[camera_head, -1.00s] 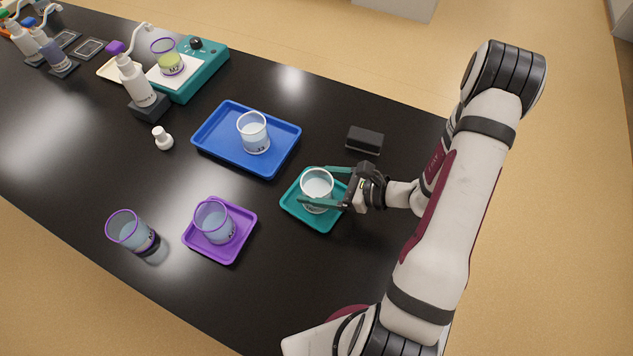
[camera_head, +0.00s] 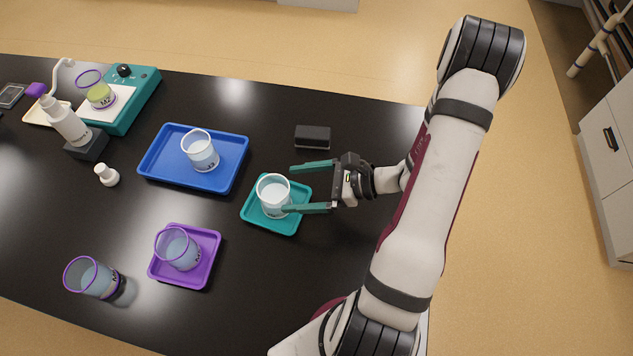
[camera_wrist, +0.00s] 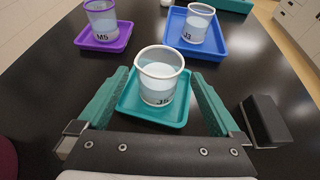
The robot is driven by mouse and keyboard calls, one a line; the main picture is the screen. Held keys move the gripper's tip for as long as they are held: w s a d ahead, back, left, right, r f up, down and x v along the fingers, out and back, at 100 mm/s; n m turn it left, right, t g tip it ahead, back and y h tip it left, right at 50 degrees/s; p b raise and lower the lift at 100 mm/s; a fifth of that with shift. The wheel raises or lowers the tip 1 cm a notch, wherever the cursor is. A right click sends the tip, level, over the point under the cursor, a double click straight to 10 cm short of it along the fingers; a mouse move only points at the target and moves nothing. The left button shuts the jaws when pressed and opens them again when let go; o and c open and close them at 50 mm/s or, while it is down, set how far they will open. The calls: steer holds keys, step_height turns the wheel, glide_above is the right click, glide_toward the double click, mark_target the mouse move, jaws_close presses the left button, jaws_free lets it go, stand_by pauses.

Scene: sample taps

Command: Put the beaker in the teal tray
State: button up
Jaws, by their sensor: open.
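A clear beaker with a white rim (camera_head: 273,195) stands upright in the small teal tray (camera_head: 292,221), holding pale liquid. In the wrist view the beaker (camera_wrist: 160,78) stands in the teal tray (camera_wrist: 175,117), ahead of and between the lines of my fingers. My gripper (camera_head: 309,188) is open and empty, to the right of the beaker. Its teal fingers (camera_wrist: 160,100) show on both sides in the wrist view. The lower finger overlaps the tray's right edge in the head view; I cannot tell if they touch.
A blue tray (camera_head: 160,177) holds another beaker (camera_head: 200,150). A purple tray (camera_head: 203,277) holds a purple-rimmed beaker (camera_head: 176,249). Another purple-rimmed beaker (camera_head: 92,278) stands on the black table at the lower left. A dark block (camera_head: 313,136) lies behind my gripper.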

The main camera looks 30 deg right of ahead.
steer(key=v, duration=0.5)
steer(key=s+a+r+n+g, duration=0.4)
steer(key=a+r+n+g, duration=0.4)
steer(key=a+n, duration=0.3)
steer(key=s+a+r+n+g+h, duration=0.1)
steer(key=s+a+r+n+h, duration=0.2)
steer(key=s+n+h, duration=0.5)
steer(key=shift+s+r+n, duration=0.7)
steer(key=shift+r+n, duration=0.1)
